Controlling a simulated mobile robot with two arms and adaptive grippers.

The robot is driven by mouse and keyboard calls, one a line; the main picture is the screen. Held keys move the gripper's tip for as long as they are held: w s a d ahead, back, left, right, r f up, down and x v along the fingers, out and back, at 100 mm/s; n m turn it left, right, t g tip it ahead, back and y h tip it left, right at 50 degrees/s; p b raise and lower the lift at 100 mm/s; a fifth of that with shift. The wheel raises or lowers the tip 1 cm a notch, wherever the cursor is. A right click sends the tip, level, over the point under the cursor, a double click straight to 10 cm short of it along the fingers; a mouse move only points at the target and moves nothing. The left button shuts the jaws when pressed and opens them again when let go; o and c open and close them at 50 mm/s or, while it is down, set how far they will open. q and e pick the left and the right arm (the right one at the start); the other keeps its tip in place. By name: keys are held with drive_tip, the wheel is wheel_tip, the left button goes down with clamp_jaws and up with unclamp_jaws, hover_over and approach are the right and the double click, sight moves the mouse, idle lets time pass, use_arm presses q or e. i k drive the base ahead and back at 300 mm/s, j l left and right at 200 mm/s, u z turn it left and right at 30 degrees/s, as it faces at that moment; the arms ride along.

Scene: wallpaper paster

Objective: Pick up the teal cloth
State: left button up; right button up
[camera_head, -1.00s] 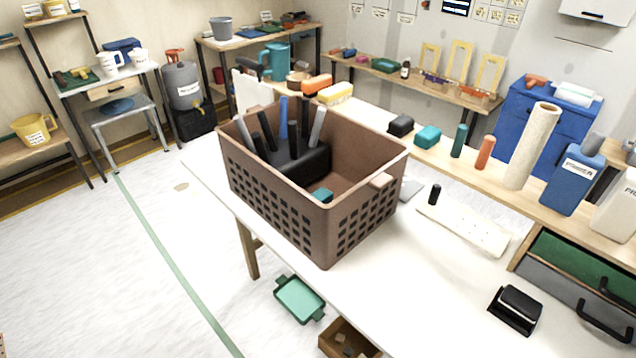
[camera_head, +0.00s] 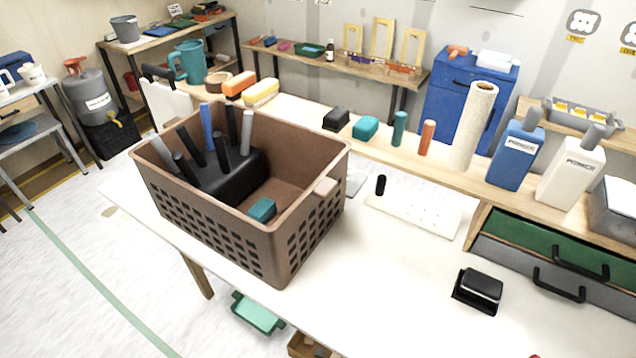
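A small teal block-shaped item (camera_head: 262,210) lies inside the brown basket (camera_head: 215,232), near its front right corner, partly hidden by the wall. Another teal block-shaped item (camera_head: 365,128) sits on the wooden ledge behind the white table, beside a black one. I cannot tell from their look which of them is the cloth. Neither of my grippers is in view.
The basket also holds a black holder (camera_head: 228,175) with several upright handles. A black stapler-like object (camera_head: 479,289) lies on the table (camera_head: 390,300). A blue bottle (camera_head: 516,155) and a white bottle (camera_head: 570,172) stand on the ledge. The table's front middle is clear.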

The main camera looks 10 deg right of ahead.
sight(264, 209)
drive_tip(key=z, duration=3.15)
drive_tip(key=u, duration=2.7)
drive_tip(key=k+u, duration=0.1)
drive_tip(key=u, duration=0.35)
drive_tip(key=k, duration=0.4)
